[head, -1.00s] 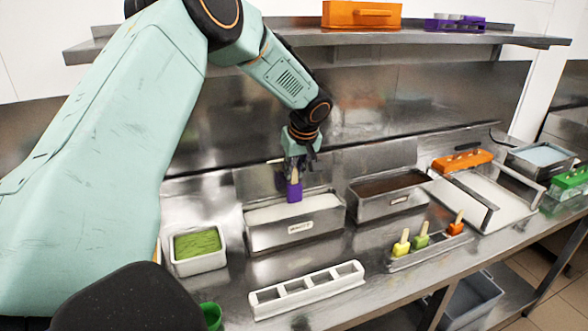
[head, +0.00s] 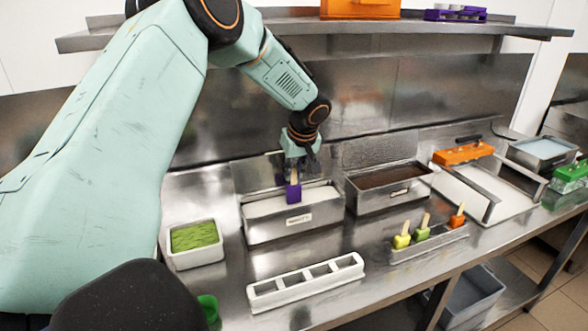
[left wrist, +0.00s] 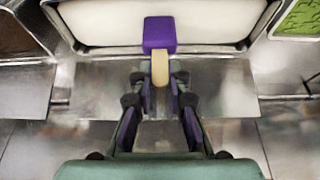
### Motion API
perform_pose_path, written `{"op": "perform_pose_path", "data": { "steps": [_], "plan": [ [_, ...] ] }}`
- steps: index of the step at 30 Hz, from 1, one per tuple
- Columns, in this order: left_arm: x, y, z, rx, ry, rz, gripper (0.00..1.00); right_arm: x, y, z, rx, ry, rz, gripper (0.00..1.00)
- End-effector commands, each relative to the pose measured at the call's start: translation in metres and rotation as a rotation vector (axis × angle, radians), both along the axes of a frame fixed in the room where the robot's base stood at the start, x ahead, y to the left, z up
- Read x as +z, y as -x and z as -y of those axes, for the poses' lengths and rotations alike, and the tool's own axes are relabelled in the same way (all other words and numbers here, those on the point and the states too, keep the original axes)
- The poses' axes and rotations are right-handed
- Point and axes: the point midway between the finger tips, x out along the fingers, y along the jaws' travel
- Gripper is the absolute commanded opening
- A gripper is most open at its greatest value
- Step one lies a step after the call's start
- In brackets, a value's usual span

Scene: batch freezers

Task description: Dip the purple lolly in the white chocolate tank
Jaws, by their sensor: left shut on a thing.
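The purple lolly (head: 294,191) hangs with its stick up and its purple body down, held by my left gripper (head: 295,165). In the left wrist view the gripper (left wrist: 160,95) is shut on the stick, and the purple lolly (left wrist: 159,33) is over the white surface. The white chocolate tank (head: 294,229) is a steel box with white filling and a front label. My right gripper is not in view.
A tank of dark chocolate (head: 384,199) stands to the right. A tray of green pieces (head: 196,258) stands to the left. In front are an empty white slotted holder (head: 306,287) and a steel rack (head: 428,248) with yellow, green and orange lollies.

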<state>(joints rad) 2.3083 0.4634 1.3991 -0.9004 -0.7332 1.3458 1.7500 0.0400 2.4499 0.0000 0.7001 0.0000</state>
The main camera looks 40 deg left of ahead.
Motion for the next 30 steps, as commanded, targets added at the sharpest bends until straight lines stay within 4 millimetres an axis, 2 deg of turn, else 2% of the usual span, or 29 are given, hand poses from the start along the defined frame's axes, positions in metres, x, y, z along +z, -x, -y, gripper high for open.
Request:
{"op": "perform_pose_path", "data": {
  "steps": [30],
  "plan": [
    [-0.045,0.003,-0.001,0.001,0.001,0.0,0.0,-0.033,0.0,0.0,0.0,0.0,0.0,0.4]
  ]
}}
